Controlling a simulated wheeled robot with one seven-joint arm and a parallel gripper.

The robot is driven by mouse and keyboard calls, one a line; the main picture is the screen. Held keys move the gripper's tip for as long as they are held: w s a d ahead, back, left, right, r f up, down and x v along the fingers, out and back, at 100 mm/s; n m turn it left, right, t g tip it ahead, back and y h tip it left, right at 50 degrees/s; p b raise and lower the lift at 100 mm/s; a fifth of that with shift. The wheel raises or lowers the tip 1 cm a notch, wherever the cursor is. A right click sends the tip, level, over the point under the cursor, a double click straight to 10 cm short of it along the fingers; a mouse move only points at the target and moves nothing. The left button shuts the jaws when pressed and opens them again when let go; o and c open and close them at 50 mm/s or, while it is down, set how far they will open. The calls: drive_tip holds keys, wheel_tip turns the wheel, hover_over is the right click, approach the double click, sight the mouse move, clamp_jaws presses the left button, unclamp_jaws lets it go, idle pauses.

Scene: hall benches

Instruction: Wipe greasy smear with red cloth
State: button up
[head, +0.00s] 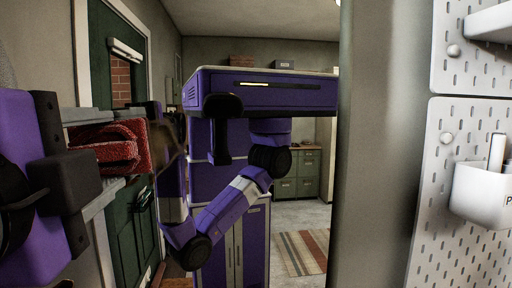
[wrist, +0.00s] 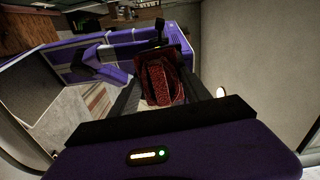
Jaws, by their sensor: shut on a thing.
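The red cloth (head: 122,150) is a bunched, folded piece with a textured surface at the left of the head view. My gripper (wrist: 166,78) is shut on it, and the cloth (wrist: 157,86) shows between the two dark fingers in the wrist view. In the head view my gripper's purple and black body is at the left edge, with the cloth to its right.
A grey wall edge (head: 380,150) rises right of centre, with a white pegboard (head: 465,190) and cup (head: 483,190) beyond. A striped rug (head: 302,252) lies on the floor behind.

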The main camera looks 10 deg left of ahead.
sight(144, 150)
drive_tip(key=shift+w+d, duration=0.2)
drive_tip(key=shift+d, duration=0.8)
drive_tip(key=shift+w+d, duration=0.2)
drive_tip(key=shift+d, duration=0.8)
drive_tip(key=shift+w+d+r, duration=0.1)
drive_tip(key=shift+w+d, duration=0.1)
drive_tip(key=shift+d, duration=0.6)
drive_tip(key=shift+w+d, duration=0.2)
drive_tip(key=shift+d, duration=0.55)
drive_tip(key=shift+w+d, duration=0.1)
drive_tip(key=shift+d, duration=0.4)
drive_tip(key=shift+c, duration=0.7)
drive_tip(key=shift+d+r, duration=0.1)
drive_tip(key=shift+s+a+f+b, duration=0.15)
drive_tip(key=shift+s+a, duration=0.25)
drive_tip(key=shift+a, duration=1.65)
drive_tip(key=shift+s+a+b, duration=0.3)
drive_tip(key=shift+s+a, duration=0.15)
drive_tip(key=shift+a, duration=1.6)
drive_tip(key=shift+s+a+f+b, duration=0.15)
drive_tip(key=shift+s+a, duration=0.25)
drive_tip(key=shift+a, duration=1.65)
drive_tip(key=shift+r, duration=0.1)
drive_tip(key=shift+s, duration=0.1)
drive_tip(key=shift+b+v, duration=0.45)
drive_tip(key=shift+v, duration=2.45)
